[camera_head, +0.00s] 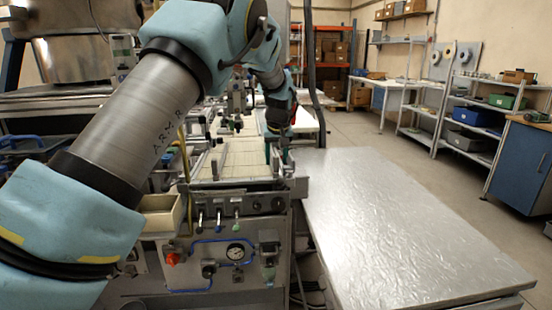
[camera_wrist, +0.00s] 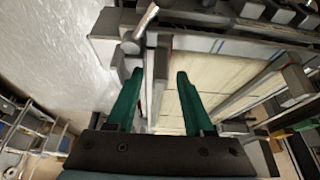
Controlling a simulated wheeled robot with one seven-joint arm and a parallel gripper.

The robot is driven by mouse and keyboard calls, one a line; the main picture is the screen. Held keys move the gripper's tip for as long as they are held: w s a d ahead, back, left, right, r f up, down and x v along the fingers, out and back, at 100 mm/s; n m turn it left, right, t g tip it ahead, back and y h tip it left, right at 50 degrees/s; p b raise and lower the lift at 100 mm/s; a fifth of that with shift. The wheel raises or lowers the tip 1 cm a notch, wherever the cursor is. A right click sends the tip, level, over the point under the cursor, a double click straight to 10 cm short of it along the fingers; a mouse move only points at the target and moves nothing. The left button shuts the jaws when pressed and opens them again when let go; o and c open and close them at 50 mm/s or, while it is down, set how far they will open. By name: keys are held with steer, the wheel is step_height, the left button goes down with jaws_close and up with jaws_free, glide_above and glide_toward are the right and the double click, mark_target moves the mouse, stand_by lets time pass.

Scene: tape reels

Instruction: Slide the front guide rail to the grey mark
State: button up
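My gripper (camera_wrist: 159,75) shows two green fingers spread apart in the wrist view. A grey upright rail (camera_wrist: 160,72), which looks like a guide rail, lies between them, with a gap on the right finger's side. The left fingertip is close to a grey metal clamp (camera_wrist: 131,47); I cannot tell whether they touch. A second grey rail (camera_wrist: 248,90) runs across the pale bed (camera_wrist: 200,75) to the right. I cannot make out a grey mark. In the head view, my gripper is small and partly hidden at the machine's right side.
A bare silver table (camera_head: 400,215) stands right of the machine. The machine's front panel (camera_head: 235,245) carries knobs, a gauge and blue hoses. A beige bin (camera_head: 160,213) sits at its left. Shelves (camera_head: 470,120) and a blue cabinet (camera_head: 520,165) stand farther right.

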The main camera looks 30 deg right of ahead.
steer(key=shift+r, duration=0.1)
steer(key=b+v, duration=0.3)
steer(key=v, duration=0.7)
steer(key=shift+r, duration=0.3)
steer(key=shift+s, duration=0.1)
